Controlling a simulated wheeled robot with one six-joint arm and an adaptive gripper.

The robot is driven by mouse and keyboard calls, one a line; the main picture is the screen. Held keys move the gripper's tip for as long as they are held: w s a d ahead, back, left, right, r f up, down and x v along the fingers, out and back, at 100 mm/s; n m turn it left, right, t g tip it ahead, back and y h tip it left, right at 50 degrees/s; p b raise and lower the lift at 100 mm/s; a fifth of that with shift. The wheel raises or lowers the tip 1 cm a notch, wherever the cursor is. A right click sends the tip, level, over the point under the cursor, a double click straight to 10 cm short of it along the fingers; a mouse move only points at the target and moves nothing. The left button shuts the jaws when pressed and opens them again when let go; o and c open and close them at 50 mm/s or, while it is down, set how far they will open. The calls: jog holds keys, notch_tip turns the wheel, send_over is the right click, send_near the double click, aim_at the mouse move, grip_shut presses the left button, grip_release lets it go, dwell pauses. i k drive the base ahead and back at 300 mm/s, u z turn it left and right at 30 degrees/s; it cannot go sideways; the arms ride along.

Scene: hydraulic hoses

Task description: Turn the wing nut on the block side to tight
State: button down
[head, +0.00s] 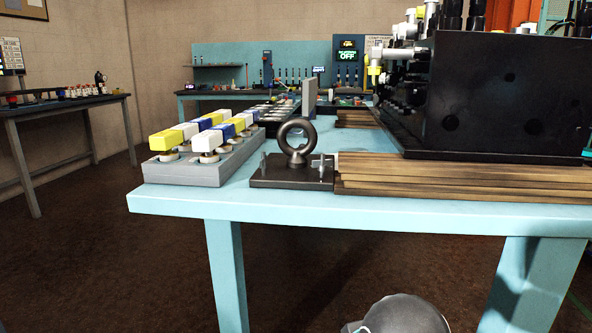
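A dark plate (290,179) lies at the front edge of the light blue table, with a dark ring on a short stem (297,143) standing upright on it. A small light metal piece (322,165), which looks like a wing nut, stands on the plate's right side, toward the big black block (500,95). A similar piece (264,165) is on the plate's left side. Both are too small to tell how tight they are. My gripper is not in view; only a rounded grey part of my arm shows at the bottom edge.
The black block sits on stacked wooden boards (460,178) right of the plate. A grey rack (205,172) with white, yellow and blue connectors is to the left. The light blue table (300,207) has open floor before it. Benches stand behind and left.

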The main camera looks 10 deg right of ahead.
aim_at(316, 164)
jog(key=k, duration=1.05)
jog(key=u, duration=0.05)
jog(key=i, duration=0.5)
jog(key=z, duration=0.65)
